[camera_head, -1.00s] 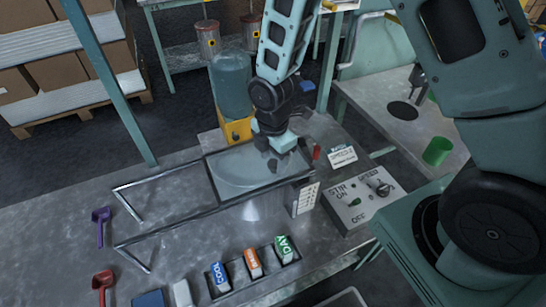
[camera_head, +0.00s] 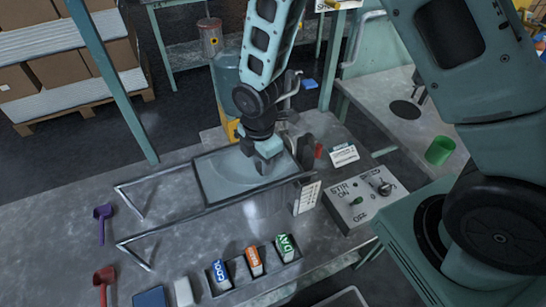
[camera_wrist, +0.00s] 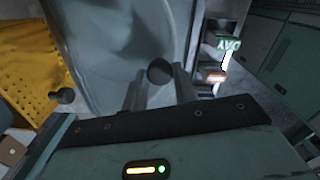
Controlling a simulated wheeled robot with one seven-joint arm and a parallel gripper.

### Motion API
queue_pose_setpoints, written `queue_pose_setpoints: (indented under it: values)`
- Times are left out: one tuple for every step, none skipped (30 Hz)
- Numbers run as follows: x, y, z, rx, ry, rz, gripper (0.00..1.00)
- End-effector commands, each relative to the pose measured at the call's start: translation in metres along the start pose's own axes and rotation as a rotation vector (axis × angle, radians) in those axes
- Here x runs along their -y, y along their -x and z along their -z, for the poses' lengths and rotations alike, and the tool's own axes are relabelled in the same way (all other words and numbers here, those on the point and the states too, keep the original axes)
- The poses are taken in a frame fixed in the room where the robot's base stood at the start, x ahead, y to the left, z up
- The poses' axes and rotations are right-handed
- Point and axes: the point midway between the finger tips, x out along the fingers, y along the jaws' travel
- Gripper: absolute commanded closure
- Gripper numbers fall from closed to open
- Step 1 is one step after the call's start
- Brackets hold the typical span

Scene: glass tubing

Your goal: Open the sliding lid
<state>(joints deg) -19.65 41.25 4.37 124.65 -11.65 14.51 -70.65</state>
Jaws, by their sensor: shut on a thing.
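The sliding lid (camera_head: 215,184) is a pale, see-through panel with a dark frame, lying flat between rails on the bench. It also fills the upper middle of the wrist view (camera_wrist: 115,45). Its round dark knob (camera_wrist: 159,72) shows between my fingertips in the wrist view. My gripper (camera_head: 265,170) points down onto the lid and is shut on the knob, which it hides in the head view.
Two bare metal rails (camera_head: 130,252) extend left over clear bench. A control box (camera_head: 360,202) stands at the right. Several labelled blocks sit in a front tray (camera_head: 232,291). A purple scoop (camera_head: 102,213) and a red scoop (camera_head: 104,275) lie at the left.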

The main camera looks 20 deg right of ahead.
Motion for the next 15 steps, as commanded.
queue_pose_setpoints:
  values:
    - [-0.004, -0.001, 0.015, -0.002, 0.008, -0.003, 1.00]
    - [-0.006, -0.001, 0.023, -0.002, 0.009, -0.003, 1.00]
    - [-0.009, -0.001, 0.035, -0.003, 0.011, -0.004, 1.00]
    - [-0.011, -0.001, 0.044, -0.002, 0.010, -0.003, 1.00]
    - [-0.014, -0.001, 0.053, -0.003, 0.010, -0.005, 1.00]
    - [-0.017, -0.001, 0.064, -0.002, 0.010, -0.004, 1.00]
    - [-0.020, -0.001, 0.073, -0.003, 0.010, -0.005, 1.00]
    - [-0.022, -0.001, 0.082, -0.003, 0.009, -0.004, 1.00]
    - [-0.025, -0.001, 0.094, -0.003, 0.009, -0.004, 1.00]
    - [-0.027, -0.001, 0.102, -0.003, 0.009, -0.004, 1.00]
    - [-0.029, -0.001, 0.110, -0.003, 0.008, -0.003, 1.00]
    - [-0.032, -0.001, 0.120, -0.003, 0.007, -0.004, 1.00]
    - [-0.034, -0.001, 0.128, -0.003, 0.006, -0.003, 1.00]
    - [-0.036, -0.001, 0.135, -0.003, 0.006, -0.004, 1.00]
    - [-0.038, -0.001, 0.143, -0.003, 0.006, -0.003, 1.00]
